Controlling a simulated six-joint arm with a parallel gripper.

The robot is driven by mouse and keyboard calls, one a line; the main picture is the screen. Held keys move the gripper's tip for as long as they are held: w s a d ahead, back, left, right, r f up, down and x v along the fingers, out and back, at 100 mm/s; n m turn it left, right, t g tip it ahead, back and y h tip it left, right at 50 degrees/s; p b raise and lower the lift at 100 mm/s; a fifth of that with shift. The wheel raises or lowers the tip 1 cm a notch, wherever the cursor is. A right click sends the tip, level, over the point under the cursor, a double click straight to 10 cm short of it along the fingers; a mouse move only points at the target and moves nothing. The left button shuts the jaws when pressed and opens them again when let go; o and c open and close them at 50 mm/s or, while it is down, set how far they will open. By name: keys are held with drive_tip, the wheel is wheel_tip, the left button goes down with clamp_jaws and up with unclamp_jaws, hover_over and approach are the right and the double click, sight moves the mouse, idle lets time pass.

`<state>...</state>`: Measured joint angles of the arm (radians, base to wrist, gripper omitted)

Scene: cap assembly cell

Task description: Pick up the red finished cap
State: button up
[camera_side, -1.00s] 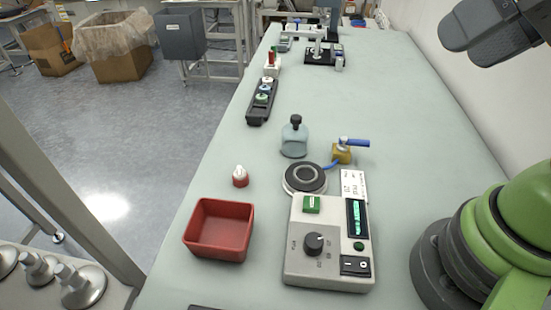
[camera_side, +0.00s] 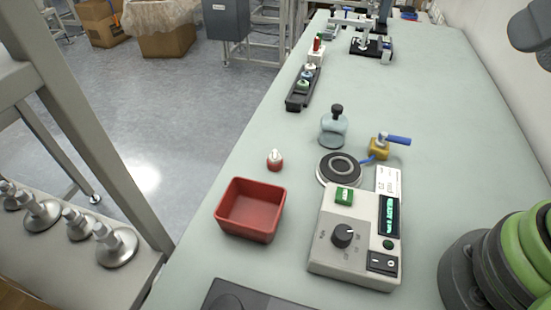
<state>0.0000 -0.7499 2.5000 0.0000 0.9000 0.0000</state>
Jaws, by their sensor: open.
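The red finished cap (camera_side: 275,163), a small red piece with a whitish top, stands upright on the pale green table. It is just behind the red open box (camera_side: 250,209) and left of the round dark pad (camera_side: 341,168). Nothing touches the cap and nothing hides it. My gripper's fingers do not show; only dark grey and green parts of my arm show at the right edge.
A control unit (camera_side: 352,238) stands right of the empty box. Behind the pad are a glass bottle (camera_side: 333,127) and a blue-handled valve (camera_side: 382,146). A dark rack (camera_side: 303,91) with coloured caps lies farther back. The table's left edge is close to the cap.

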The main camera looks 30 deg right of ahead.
idle(0.3)
drive_tip(key=shift+o, duration=0.5)
